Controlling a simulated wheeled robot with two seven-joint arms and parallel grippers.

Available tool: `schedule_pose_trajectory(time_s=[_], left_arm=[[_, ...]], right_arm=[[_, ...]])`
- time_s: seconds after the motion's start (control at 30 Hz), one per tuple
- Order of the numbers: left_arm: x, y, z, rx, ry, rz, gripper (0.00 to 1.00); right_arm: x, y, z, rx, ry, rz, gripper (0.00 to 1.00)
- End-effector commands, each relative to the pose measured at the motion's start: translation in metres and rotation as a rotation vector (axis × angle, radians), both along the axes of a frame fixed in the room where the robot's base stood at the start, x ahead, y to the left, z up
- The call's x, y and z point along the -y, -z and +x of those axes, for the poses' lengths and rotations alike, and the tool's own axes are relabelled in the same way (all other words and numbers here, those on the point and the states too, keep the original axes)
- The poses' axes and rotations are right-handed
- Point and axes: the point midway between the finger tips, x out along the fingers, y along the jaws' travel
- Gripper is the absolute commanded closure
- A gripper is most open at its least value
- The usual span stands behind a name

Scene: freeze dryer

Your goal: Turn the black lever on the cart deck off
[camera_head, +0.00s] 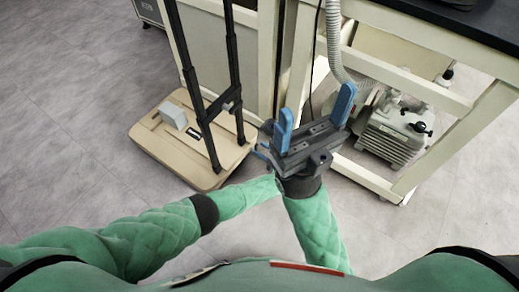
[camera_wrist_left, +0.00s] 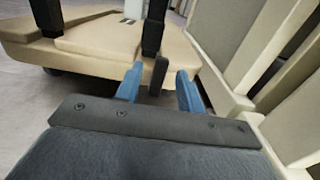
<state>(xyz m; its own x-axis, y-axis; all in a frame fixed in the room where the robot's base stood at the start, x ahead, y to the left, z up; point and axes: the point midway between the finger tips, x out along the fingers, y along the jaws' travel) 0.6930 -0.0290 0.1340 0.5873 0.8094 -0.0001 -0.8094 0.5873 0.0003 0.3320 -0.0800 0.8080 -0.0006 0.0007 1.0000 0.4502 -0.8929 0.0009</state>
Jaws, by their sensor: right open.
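The beige cart deck (camera_head: 165,150) is low on the floor at centre left in the head view, with black posts rising from it. It also shows at the top of the left wrist view (camera_wrist_left: 90,42). A short black lever (camera_wrist_left: 158,78) stands at its near edge there, between the two blue fingers of my left gripper (camera_wrist_left: 160,70), with gaps on both sides. The left gripper is open. In the head view it is mostly hidden behind my right gripper, with a bit of blue (camera_head: 262,152) showing. My right gripper (camera_head: 317,101) is open and empty, fingers pointing up.
A grey-white block (camera_head: 173,115) sits on the deck. A cream frame (camera_head: 450,99) with a dark top stands at right. A pump (camera_head: 393,135) and a ribbed hose (camera_head: 334,40) are under it. The floor at left is clear.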

Motion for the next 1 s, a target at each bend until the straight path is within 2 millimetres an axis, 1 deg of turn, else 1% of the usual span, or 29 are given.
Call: schedule_pose_trajectory(time_s=[0.03,0.2,0.5,0.7,1.0], left_arm=[[-0.005,0.001,0.003,0.000,0.000,0.000,0.62],[-0.013,0.000,0.009,0.000,0.001,0.000,0.62],[-0.014,0.000,0.011,0.000,0.001,0.000,0.62],[-0.014,0.000,0.011,0.000,0.001,0.000,1.00],[-0.015,0.000,0.010,0.015,0.000,-0.013,1.00]], right_arm=[[0.000,0.002,0.000,-0.001,0.001,-0.002,0.24],[-0.001,0.004,0.000,-0.002,0.002,-0.005,0.24],[-0.001,0.004,0.000,-0.004,0.003,-0.006,0.24],[-0.001,0.004,0.000,-0.004,0.003,-0.007,0.24],[-0.001,0.002,0.000,-0.004,0.002,-0.005,0.24]])
